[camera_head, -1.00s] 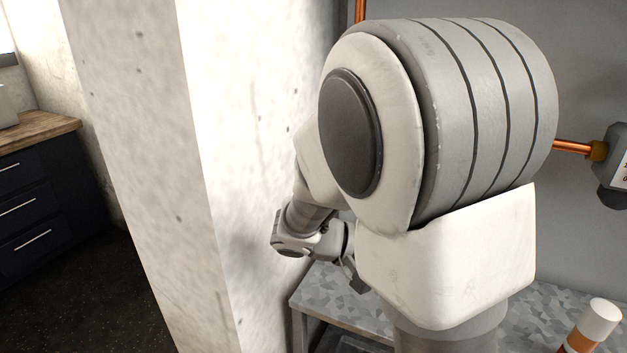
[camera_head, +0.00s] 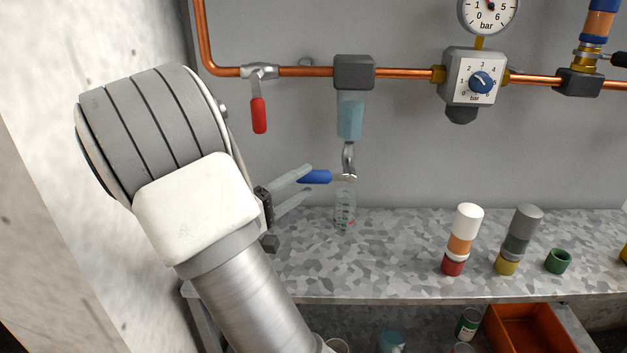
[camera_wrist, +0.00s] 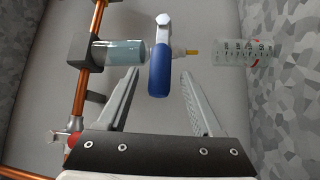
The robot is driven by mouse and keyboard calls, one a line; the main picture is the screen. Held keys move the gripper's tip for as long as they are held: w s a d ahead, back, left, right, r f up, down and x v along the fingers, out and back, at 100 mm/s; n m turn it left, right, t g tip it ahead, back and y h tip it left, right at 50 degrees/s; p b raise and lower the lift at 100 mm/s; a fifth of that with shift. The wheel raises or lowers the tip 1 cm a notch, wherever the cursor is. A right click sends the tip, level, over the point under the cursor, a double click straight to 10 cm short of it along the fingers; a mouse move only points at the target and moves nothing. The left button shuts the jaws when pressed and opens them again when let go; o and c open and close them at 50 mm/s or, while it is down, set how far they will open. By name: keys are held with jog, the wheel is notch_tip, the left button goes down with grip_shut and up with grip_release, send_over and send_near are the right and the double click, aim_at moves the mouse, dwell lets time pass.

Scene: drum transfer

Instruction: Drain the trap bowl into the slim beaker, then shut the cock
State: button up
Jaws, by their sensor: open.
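The trap bowl (camera_head: 350,118) hangs under a grey head on the copper pipe and holds pale blue liquid. Below it is the drain cock (camera_head: 348,158), its blue lever (camera_head: 317,177) sticking out to the left, crosswise to the bowl. The slim beaker (camera_head: 344,212), clear with dark graduations and a red mark, stands upright on the bench below the cock. I cannot tell whether it holds liquid. My gripper (camera_head: 307,182) is open around the lever's end. In the wrist view the blue lever (camera_wrist: 159,75) lies between the fingertips, with gaps on both sides.
A red-handled valve (camera_head: 259,112) hangs on the pipe to the left, and a regulator (camera_head: 472,80) is to the right. Two capped cylinders (camera_head: 461,240) (camera_head: 515,240) and a green cup (camera_head: 558,261) stand on the bench. A concrete pillar is at far left.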

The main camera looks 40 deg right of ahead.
aim_at(325, 177)
jog(key=shift+w+d+r, duration=0.1)
jog(key=shift+d+r, duration=0.05)
jog(key=shift+d, duration=0.85)
jog(key=shift+w+d+r, duration=0.1)
jog(key=shift+d+r, duration=0.05)
jog(key=shift+d, duration=0.8)
grip_shut()
